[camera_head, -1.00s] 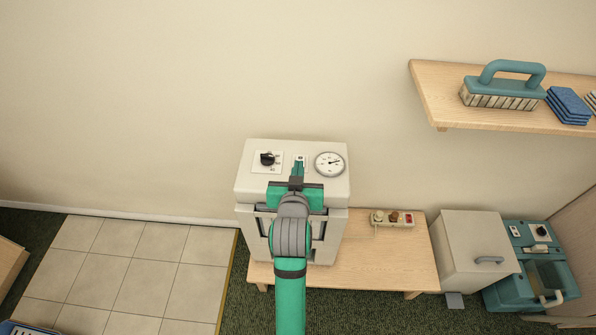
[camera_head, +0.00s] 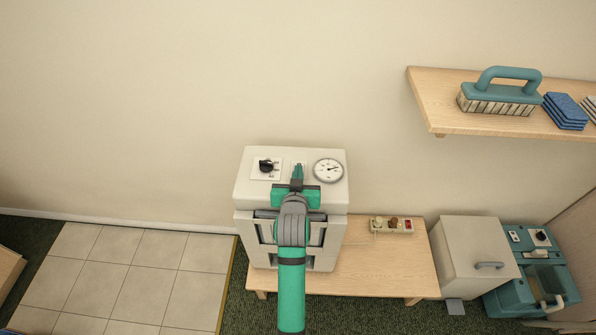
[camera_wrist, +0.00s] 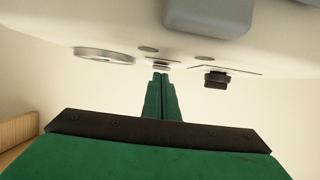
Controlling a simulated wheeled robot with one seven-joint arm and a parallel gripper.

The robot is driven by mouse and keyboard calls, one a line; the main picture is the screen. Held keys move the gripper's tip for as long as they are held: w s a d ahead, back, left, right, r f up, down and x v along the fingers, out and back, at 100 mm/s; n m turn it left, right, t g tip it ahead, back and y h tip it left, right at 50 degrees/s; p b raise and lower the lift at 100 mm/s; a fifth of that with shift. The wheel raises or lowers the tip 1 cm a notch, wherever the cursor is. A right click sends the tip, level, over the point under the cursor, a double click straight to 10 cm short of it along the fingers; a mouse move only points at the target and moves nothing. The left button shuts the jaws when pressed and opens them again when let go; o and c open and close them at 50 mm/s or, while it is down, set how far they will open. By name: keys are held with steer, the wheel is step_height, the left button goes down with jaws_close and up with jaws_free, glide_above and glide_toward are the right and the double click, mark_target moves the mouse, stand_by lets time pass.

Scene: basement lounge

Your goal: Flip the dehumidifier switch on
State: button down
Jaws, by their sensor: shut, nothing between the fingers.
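The dehumidifier (camera_head: 243,190) is a pale box standing on a low wooden table. Its top has a black dial knob (camera_head: 266,166) at left and a round gauge (camera_head: 328,170) at right. Between them is a small switch plate (camera_head: 302,165), mostly covered by my fingers in the head view. In the wrist view the switch (camera_wrist: 162,65) shows just beyond my fingertips, with the gauge (camera_wrist: 105,55) at left and the knob (camera_wrist: 216,82) at right. My gripper (camera_head: 297,168) is shut and empty, its tips at or very near the switch. Contact and the switch's position cannot be told.
The wooden table (camera_head: 370,270) holds a power strip (camera_head: 391,225) right of the dehumidifier. A pale box (camera_head: 470,250) and a teal machine (camera_head: 530,260) stand farther right. A wall shelf (camera_head: 440,105) with a brush (camera_head: 500,95) hangs upper right. Wall behind is bare.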

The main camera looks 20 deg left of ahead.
steer(key=shift+s+f, duration=0.15)
steer(key=shift+f, duration=0.3)
steer(key=shift+r, duration=0.1)
steer(key=shift+r, duration=0.8)
steer(key=shift+r, duration=0.3)
step_height(320, 180, up, 4)
steer(key=shift+s+d+f, duration=0.1)
steer(key=shift+f, duration=0.15)
steer(key=s+d+r, duration=0.1)
steer(key=s+d, duration=0.1)
steer(key=s, duration=0.7)
steer(key=shift+s+d, duration=0.4)
